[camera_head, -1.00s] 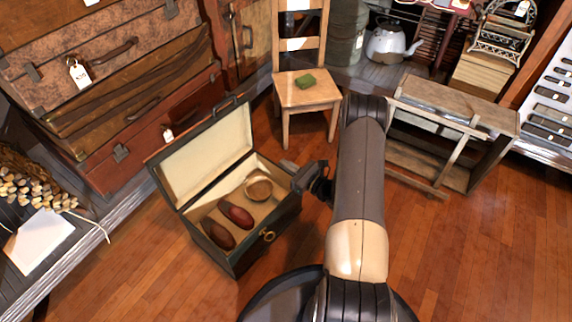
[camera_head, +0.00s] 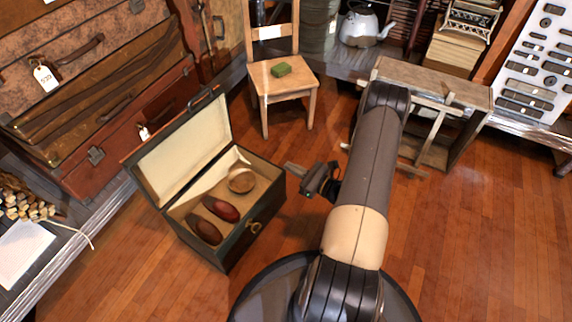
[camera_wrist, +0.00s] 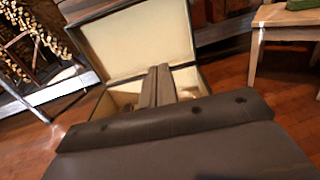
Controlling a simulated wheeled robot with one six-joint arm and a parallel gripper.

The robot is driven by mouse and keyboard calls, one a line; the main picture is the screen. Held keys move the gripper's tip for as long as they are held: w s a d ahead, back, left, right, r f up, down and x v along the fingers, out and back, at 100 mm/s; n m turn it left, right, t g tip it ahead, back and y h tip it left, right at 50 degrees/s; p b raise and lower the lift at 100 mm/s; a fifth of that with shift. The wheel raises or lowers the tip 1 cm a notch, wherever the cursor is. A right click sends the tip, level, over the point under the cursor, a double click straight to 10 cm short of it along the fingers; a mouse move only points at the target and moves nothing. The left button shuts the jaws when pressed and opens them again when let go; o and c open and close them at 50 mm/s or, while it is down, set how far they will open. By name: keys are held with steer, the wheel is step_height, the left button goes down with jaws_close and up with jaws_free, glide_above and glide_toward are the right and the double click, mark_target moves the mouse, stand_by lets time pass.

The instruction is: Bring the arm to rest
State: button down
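My gripper (camera_head: 290,167) points left, just right of the open dark chest (camera_head: 237,232) and apart from it in the head view. Its two fingers (camera_wrist: 158,86) lie side by side in the wrist view, shut with nothing seen between them. My arm reaches forward from the base and bends back toward the chest at the wrist. Inside the chest are a dark brown oval brush (camera_head: 204,229), a reddish oval brush (camera_head: 221,208) and a round wooden bowl-like thing (camera_head: 241,179). The chest lid (camera_wrist: 135,40) stands open behind my fingers in the wrist view.
A wooden chair (camera_head: 283,88) with a green block (camera_head: 281,70) stands behind. A wooden crate-like frame (camera_head: 432,92) stands beyond my arm's elbow. Stacked suitcases (camera_head: 80,75) are at left. The wooden floor (camera_head: 480,230) is clear at right.

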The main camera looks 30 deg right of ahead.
steer(key=shift+s+d, duration=0.1)
steer(key=shift+s, duration=0.2)
steer(key=x, duration=1)
steer(key=shift+w, duration=0.2)
steer(key=v, duration=1.1)
steer(key=x, duration=1.2)
steer(key=s+d+f+b, duration=0.1)
steer(key=s+f+b, duration=0.1)
steer(key=f, duration=0.5)
steer(key=shift+s+d+b, duration=0.35)
steer(key=shift+s+b, duration=0.05)
steer(key=shift+s, duration=0.25)
